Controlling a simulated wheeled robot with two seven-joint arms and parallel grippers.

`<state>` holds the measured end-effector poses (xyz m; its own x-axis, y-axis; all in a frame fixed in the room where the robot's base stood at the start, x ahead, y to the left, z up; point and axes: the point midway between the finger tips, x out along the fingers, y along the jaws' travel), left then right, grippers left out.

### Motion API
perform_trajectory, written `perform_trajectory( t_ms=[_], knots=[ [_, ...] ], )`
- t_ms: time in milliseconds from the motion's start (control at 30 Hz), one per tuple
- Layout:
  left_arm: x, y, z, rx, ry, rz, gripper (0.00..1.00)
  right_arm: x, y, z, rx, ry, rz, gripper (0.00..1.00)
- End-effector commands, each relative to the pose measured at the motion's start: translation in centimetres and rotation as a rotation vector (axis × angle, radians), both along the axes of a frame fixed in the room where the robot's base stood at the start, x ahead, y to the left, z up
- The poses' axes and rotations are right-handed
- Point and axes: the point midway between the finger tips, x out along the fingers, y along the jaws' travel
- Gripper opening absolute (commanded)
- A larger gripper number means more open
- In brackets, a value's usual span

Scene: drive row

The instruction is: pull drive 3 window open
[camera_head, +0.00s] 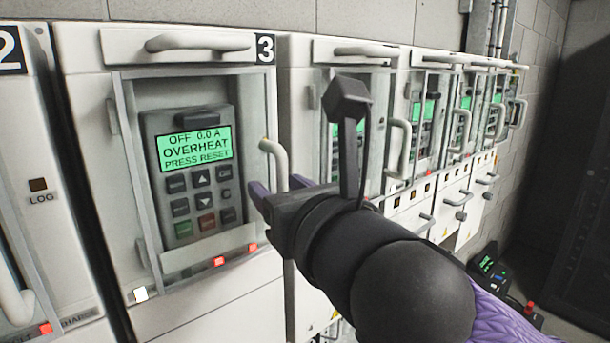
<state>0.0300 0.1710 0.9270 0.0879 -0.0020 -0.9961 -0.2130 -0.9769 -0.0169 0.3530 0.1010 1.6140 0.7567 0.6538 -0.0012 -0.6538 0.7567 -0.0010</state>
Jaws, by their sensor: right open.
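Drive 3 is the cabinet marked with a black "3" label (265,49). Its window (130,160) is a clear pane in a grey frame and looks shut. Behind it a keypad panel (190,170) has a green screen reading "OFF 0.0 A OVERHEAT PRESS RESET". The window's pale vertical handle (277,160) is on the right side of the frame. My right gripper (279,190) is open, with its purple fingertips on either side of the handle's lower part. I cannot tell whether they touch it. The handle's lower end is partly hidden. My left gripper is out of view.
Drive 2 (25,130) stands at the left edge with its own handle (15,295). More similar drives with protruding handles (398,148) run back to the right. A dark cabinet (580,200) stands at far right, with some floor between.

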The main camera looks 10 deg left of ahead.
Motion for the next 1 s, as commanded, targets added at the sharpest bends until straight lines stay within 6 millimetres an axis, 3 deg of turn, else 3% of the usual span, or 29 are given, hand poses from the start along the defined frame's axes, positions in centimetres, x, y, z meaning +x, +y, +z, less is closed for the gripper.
perform_trajectory(
  t_ms=[233,467,1000],
  knots=[
    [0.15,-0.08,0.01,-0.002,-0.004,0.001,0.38,0.13,0.08,-0.05,0.0,0.0,-0.001,0.5],
    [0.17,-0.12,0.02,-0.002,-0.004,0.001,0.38,0.12,0.06,-0.02,0.001,0.0,-0.001,0.01],
    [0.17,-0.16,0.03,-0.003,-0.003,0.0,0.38,0.12,0.05,0.02,0.001,0.0,-0.001,0.0]
  ],
)
